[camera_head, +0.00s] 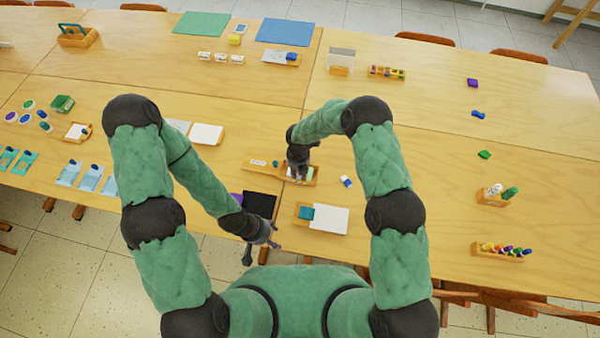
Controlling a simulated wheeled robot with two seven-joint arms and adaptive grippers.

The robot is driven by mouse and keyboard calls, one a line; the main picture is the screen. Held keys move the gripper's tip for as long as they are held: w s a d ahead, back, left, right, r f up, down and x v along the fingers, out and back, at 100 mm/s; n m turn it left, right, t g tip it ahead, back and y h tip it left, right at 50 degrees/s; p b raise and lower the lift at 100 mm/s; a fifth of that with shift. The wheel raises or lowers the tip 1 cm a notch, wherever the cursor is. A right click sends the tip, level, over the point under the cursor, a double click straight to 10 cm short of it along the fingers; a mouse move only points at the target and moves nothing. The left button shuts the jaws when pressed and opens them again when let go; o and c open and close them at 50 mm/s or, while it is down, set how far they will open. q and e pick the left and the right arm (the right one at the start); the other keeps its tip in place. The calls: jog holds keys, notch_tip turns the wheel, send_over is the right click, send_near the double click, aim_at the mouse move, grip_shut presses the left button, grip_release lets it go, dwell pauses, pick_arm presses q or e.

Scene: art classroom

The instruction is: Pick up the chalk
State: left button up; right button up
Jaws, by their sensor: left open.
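A long wooden tray (250,170) lies near the table's front edge, with small pale pieces in it. A whitish piece (258,162) at its left end may be chalk, but it is too small to be sure. My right gripper (299,174) points down over the right end of this tray and hides part of what lies there. Whether its fingers are open or shut does not show. My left gripper (263,250) is open and empty, below and left of the tray, by the table's front edge.
A black pad (260,205) lies beside my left gripper. A tray with white paper (331,219) and a teal block is to its right. A small blue-and-white block (346,181) lies near my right gripper.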

jog(key=c, duration=0.4)
jog(key=shift+r, duration=0.1)
jog(key=shift+r, duration=0.5)
notch_tip(320, 180, up, 2)
jog(key=shift+r, duration=0.2)
jog(key=shift+s+a+r+p, duration=0.25)
jog(key=shift+s+a+r, duration=0.2)
jog(key=shift+s+r, duration=1.5)
jog(key=shift+s+a+r+p, duration=0.2)
jog(key=shift+s+a+r, duration=0.3)
jog(key=shift+s+r, duration=1.45)
jog(key=shift+s+a+r+p, duration=0.25)
jog(key=shift+s+a+r, duration=0.4)
jog(key=shift+s, duration=2.35)
jog(key=shift+d+r, duration=0.15)
jog(key=shift+d, duration=0.05)
